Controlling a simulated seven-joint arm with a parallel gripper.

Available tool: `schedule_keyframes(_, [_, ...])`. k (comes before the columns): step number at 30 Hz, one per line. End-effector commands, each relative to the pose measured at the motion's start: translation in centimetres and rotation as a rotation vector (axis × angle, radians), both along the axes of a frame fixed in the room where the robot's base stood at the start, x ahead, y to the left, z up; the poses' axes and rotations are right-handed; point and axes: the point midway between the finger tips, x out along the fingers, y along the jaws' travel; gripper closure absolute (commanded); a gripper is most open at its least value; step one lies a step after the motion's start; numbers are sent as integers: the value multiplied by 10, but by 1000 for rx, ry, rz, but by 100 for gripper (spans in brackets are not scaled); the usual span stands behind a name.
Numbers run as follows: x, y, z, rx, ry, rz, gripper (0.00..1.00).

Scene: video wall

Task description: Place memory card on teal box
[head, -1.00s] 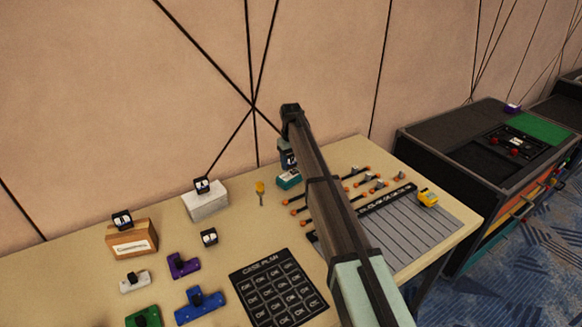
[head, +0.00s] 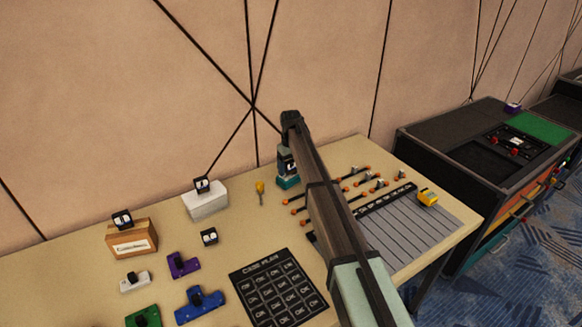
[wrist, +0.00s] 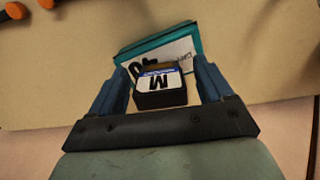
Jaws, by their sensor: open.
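The memory card (wrist: 158,85) is a small black block with a white and blue label marked with a letter like M. In the wrist view it sits between the two spread fingers of my gripper (wrist: 160,88), over the teal box (wrist: 128,54), which has a white label. In the head view my gripper (head: 287,160) is low at the teal box (head: 288,182) near the wall. My gripper is open around the card. The card looks set on the box top, but the contact beneath it is hidden.
A white box (head: 206,206) and a wooden box (head: 131,240) each bear a small dark block. Another dark block (head: 209,237) lies on the table. A yellow-handled tool (head: 260,190) and orange-ended rods (head: 353,172) lie near the teal box.

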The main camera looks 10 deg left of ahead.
Motion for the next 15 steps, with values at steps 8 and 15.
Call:
schedule_keyframes(8, [0,0,10,1,-1,0,20])
schedule_keyframes(15, [0,0,49,1,-2,0,20])
